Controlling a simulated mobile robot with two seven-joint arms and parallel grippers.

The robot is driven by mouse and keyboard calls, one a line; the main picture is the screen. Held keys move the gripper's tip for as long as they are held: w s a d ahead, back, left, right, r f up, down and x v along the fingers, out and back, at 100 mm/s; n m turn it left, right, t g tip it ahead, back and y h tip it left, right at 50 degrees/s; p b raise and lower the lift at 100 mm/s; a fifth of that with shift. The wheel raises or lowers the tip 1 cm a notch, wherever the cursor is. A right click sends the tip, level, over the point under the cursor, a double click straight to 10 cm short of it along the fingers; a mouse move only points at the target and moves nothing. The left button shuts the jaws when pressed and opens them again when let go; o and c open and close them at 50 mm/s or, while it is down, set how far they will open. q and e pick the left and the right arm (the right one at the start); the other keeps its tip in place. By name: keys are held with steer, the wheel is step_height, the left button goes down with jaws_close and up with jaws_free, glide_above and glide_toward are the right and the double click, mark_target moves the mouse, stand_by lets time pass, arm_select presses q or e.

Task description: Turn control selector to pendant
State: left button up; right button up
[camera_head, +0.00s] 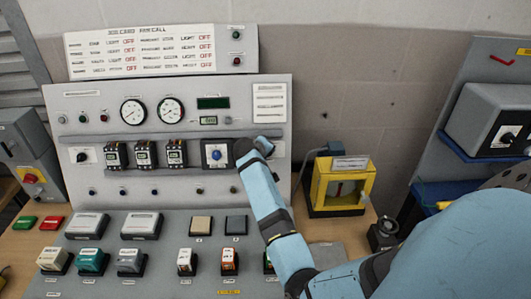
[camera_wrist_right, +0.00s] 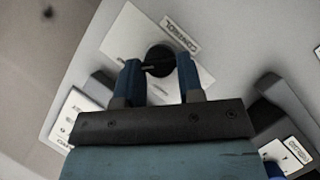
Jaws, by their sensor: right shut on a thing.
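The control selector is a round black knob (camera_wrist_right: 159,58) on a pale plate (camera_wrist_right: 125,35) in the right wrist view, with a label reading CONTROL beside it. My right gripper (camera_wrist_right: 158,68) has one blue finger on each side of the knob and is shut on it. A light pointer mark shows on the knob; the setting it points to cannot be read. In the head view my right gripper (camera_head: 262,147) is at the right end of the panel's middle row and hides the selector. My left gripper is not in view.
Several blocks and buttons stand on the sloped desk below. A yellow-framed box (camera_head: 320,185) stands right of the panel, close to my right arm.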

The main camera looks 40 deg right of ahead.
steer(key=o, duration=0.9)
steer(key=shift+a, duration=0.1)
steer(key=b+v, duration=0.1)
steer(key=v, duration=1.2)
steer(key=shift+s+a+r+b, duration=0.15)
steer(key=shift+a+r+b, duration=0.1)
steer(key=shift+b, duration=0.1)
